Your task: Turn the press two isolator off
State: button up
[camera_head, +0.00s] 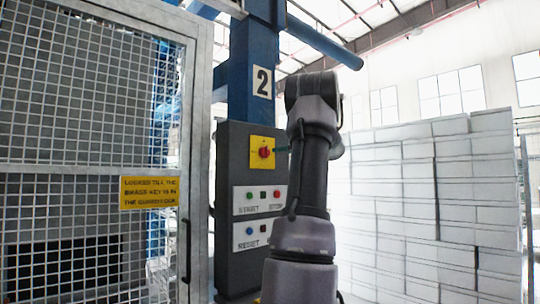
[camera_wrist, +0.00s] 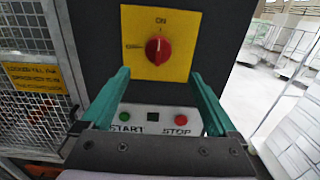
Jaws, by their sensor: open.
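The press two isolator is a red rotary knob (camera_head: 264,152) on a yellow plate (camera_head: 257,164), high on the dark control box under the number 2 sign (camera_head: 262,82). In the wrist view the knob (camera_wrist: 157,50) has its grip upright, in line with the ON mark above it. A small mark at its left is too small to read. My gripper (camera_wrist: 158,76) is open and empty. Its two green fingers spread left and right, with the knob showing between and just beyond their tips. In the head view my arm hides most of the gripper; a green finger shows right of the knob.
Below the isolator are a green START button (camera_wrist: 124,117), a red STOP button (camera_wrist: 181,119) and a blue RESET button (camera_head: 249,231). A mesh guard door (camera_head: 190,120) with a yellow sign (camera_head: 149,193) stands left. Stacked white blocks (camera_head: 440,200) stand right.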

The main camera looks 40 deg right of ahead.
aim_at(268, 153)
jog(key=w, duration=0.7)
jog(key=w+a, duration=0.1)
jog(key=w, duration=0.2)
jog(key=shift+w, duration=0.15)
jog(key=shift+c, duration=0.3)
jog(key=c, duration=1.3)
